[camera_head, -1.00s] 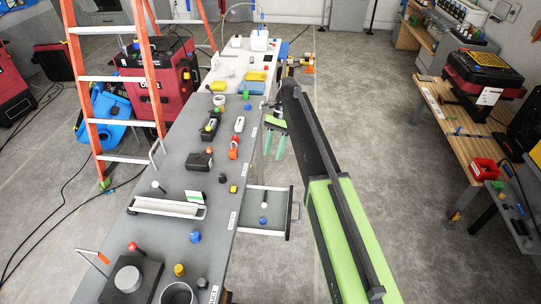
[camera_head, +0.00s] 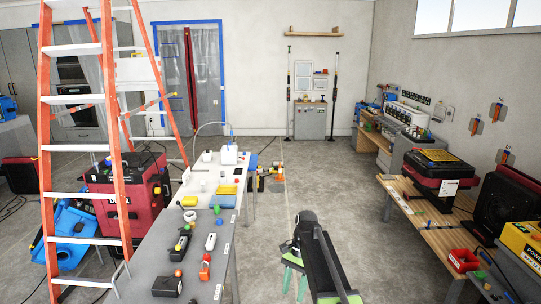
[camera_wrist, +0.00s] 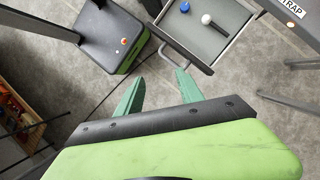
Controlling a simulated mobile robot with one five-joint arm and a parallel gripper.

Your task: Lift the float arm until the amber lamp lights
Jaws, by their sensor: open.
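I cannot make out a float arm or an amber lamp for certain in either view. At the far end of the long grey bench (camera_head: 150,262) stands a white container (camera_head: 229,155) with a blue part on top and a thin curved hose beside it. My gripper (camera_head: 294,284) is low in the head view, to the right of the bench and apart from it. In the wrist view my gripper (camera_wrist: 158,92) has its two green fingers spread, with only floor between them.
An open drawer (camera_wrist: 168,48) holding a white-headed and a blue piece is ahead of the fingers. An orange ladder (camera_head: 118,150) stands left of the bench. A wooden side bench (camera_head: 425,220) is at right. The floor aisle (camera_head: 340,190) between is clear.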

